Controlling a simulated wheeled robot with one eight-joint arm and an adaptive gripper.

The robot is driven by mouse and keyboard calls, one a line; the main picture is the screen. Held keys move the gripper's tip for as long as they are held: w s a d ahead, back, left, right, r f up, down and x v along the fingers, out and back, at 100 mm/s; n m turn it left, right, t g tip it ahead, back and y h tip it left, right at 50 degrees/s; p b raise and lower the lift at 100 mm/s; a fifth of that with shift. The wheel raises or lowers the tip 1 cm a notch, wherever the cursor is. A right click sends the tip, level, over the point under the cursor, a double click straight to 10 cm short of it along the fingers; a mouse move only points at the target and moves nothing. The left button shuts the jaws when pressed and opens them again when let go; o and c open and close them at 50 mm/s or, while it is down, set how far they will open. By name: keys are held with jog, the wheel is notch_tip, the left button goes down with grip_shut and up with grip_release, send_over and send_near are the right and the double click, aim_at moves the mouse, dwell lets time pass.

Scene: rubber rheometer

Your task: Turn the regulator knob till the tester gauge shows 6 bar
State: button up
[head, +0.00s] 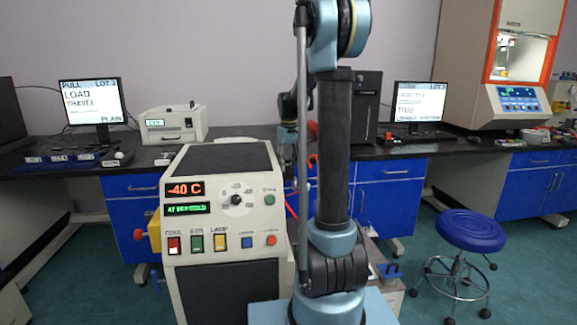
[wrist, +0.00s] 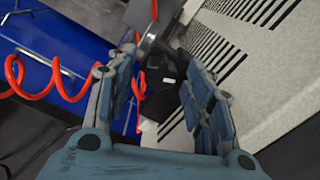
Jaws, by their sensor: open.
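My gripper (wrist: 160,95) is open in the wrist view, with one blue-padded finger on each side. A black part (wrist: 167,72), which looks like the regulator knob, shows between and beyond the fingers. I cannot tell whether either finger touches it. A grey rounded metal part (wrist: 152,38) stands just past it; I cannot tell whether it is the gauge. No gauge face or reading can be made out in either view. In the head view my gripper (head: 288,142) is small behind the white machine, and the knob cannot be made out.
A red coiled hose (wrist: 45,80) runs at the left of the wrist view, close to the left finger. A pale vented panel (wrist: 255,70) lies close to the right finger. The white tester cabinet (head: 222,158) stands in front, and a blue stool (head: 470,230) at right.

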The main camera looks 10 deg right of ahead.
jog(key=shift+f, duration=0.15)
jog(key=shift+c, duration=0.3)
jog(key=c, duration=1)
jog(key=shift+m, duration=1)
jog(key=o, duration=1.1)
jog(key=shift+c, duration=0.2)
